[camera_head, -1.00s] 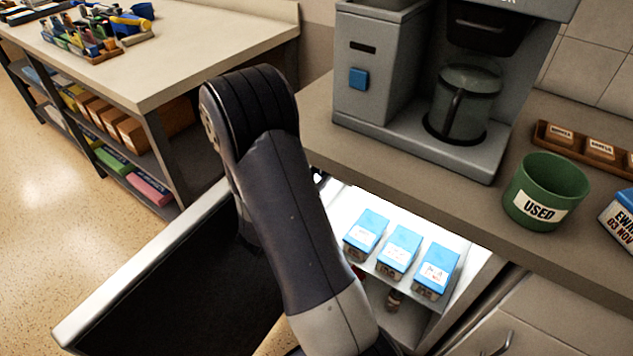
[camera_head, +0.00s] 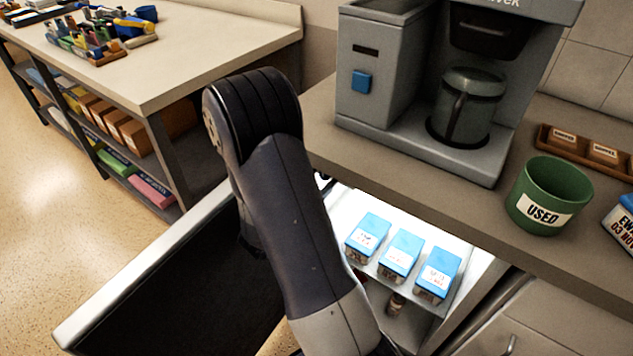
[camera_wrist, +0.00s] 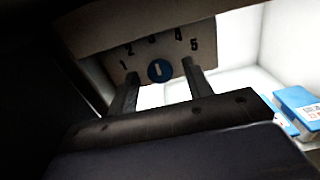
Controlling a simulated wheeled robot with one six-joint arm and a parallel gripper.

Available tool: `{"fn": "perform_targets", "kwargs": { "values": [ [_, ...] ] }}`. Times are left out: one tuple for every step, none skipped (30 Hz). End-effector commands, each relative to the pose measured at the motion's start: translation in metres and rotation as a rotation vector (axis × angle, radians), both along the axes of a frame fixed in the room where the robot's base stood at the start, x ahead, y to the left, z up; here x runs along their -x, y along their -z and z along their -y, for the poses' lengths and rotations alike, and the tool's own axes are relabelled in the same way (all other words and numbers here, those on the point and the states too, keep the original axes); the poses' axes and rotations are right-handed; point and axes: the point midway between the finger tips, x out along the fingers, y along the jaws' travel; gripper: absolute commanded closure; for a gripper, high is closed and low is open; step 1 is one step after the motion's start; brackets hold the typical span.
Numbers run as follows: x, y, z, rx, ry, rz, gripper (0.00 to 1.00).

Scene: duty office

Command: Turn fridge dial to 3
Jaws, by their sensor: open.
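The fridge dial (camera_wrist: 161,71) is a round blue knob with a white mark, on a pale panel (camera_wrist: 205,37) numbered 1 to 5. The white mark stands near upright and looks to point roughly at the 3. My gripper (camera_wrist: 160,69) is open, one finger on each side of the dial. I cannot tell whether the fingers touch it. In the head view the fridge (camera_head: 384,254) stands open under the counter, lit inside. My arm hides the dial and gripper there.
Blue-topped boxes (camera_head: 403,251) stand on the fridge shelf, right of my arm; some show in the wrist view (camera_wrist: 297,106). The open door (camera_head: 125,262) is to the left. Above are the counter (camera_head: 322,112), a coffee machine (camera_head: 385,95) and a green USED pot (camera_head: 547,190).

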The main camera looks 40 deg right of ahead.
Motion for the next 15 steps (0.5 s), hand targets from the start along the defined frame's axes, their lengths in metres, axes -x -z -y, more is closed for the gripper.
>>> {"fn": "perform_targets", "kwargs": {
  "values": [
    [0.0, 0.0, -0.001, 0.0, -0.001, 0.0, 0.52],
    [0.0, 0.0, -0.002, 0.0, -0.002, -0.001, 0.52],
    [0.001, 0.0, -0.005, -0.001, -0.003, -0.001, 0.52],
    [0.001, 0.0, -0.007, -0.001, -0.003, -0.001, 0.52],
    [0.002, 0.0, -0.01, -0.001, -0.003, -0.001, 0.52],
    [0.004, 0.0, -0.015, -0.001, -0.004, -0.001, 0.52],
    [0.005, 0.0, -0.019, -0.001, -0.005, -0.001, 0.52],
    [0.007, 0.0, -0.023, -0.001, -0.005, -0.001, 0.52],
    [0.009, 0.0, -0.029, 0.0, -0.006, -0.001, 0.52],
    [0.01, 0.0, -0.034, -0.001, -0.006, 0.0, 0.52],
    [0.012, 0.0, -0.039, -0.001, -0.007, 0.0, 0.52],
    [0.014, 0.0, -0.046, -0.001, -0.007, 0.0, 0.52],
    [0.016, 0.0, -0.051, 0.0, -0.006, -0.001, 0.52],
    [0.018, 0.0, -0.056, 0.0, -0.007, -0.001, 0.52],
    [0.02, 0.0, -0.062, 0.0, -0.006, -0.001, 0.52]
  ]
}}
